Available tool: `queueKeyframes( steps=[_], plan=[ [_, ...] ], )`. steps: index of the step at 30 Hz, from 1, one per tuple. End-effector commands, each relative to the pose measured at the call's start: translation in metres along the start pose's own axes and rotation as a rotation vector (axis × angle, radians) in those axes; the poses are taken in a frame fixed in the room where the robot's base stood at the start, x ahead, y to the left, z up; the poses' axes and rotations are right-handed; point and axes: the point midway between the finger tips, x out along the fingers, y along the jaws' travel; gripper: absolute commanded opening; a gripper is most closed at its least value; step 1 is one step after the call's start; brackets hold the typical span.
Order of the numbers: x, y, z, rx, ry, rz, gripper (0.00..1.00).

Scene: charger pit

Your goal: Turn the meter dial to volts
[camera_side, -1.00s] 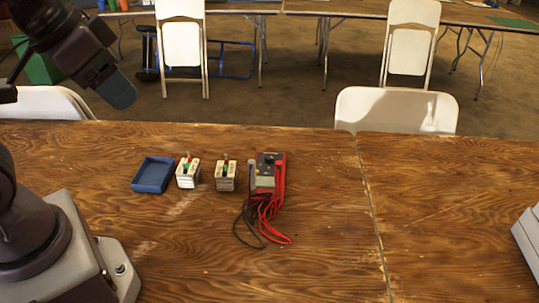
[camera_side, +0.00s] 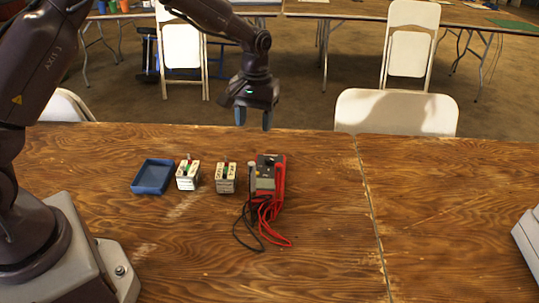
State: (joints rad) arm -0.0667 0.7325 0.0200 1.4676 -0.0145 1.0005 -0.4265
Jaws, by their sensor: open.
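The meter (camera_side: 267,180) is red and dark grey and lies on the wooden table. Its dial (camera_side: 270,160) is a small dark knob near the far end. The dial's setting is too small to read. Red and black leads (camera_side: 264,215) lie bunched over its near end and trail onto the table. My gripper (camera_side: 254,118) hangs above the far edge of the table, fingers pointing down, above and slightly left of the meter in the picture. It is open, with nothing between the two blue-grey fingertips, and touches nothing.
A blue tray (camera_side: 153,177) lies further left. The table (camera_side: 330,220) is clear to the right. A white chair (camera_side: 396,110) stands behind it.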

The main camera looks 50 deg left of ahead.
Motion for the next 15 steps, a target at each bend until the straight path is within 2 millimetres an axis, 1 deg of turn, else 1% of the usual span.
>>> queueKeyframes(
  steps=[1,3,5,6,8,11,14,15],
  plan=[
    [0.012,0.004,-0.013,-0.044,-0.003,-0.002,0.53],
    [0.017,0.011,-0.027,-0.106,0.008,0.004,0.53],
    [0.012,0.016,-0.038,-0.153,0.030,0.016,0.53],
    [0.003,0.019,-0.044,-0.185,0.050,0.029,0.53],
    [-0.003,0.020,-0.047,-0.231,0.058,0.036,0.53],
    [0.002,0.019,-0.045,-0.268,0.048,0.032,0.53],
    [0.011,0.020,-0.045,-0.274,0.047,0.031,0.53],
    [0.017,0.020,-0.045,-0.273,0.045,0.030,0.53]
  ],
)
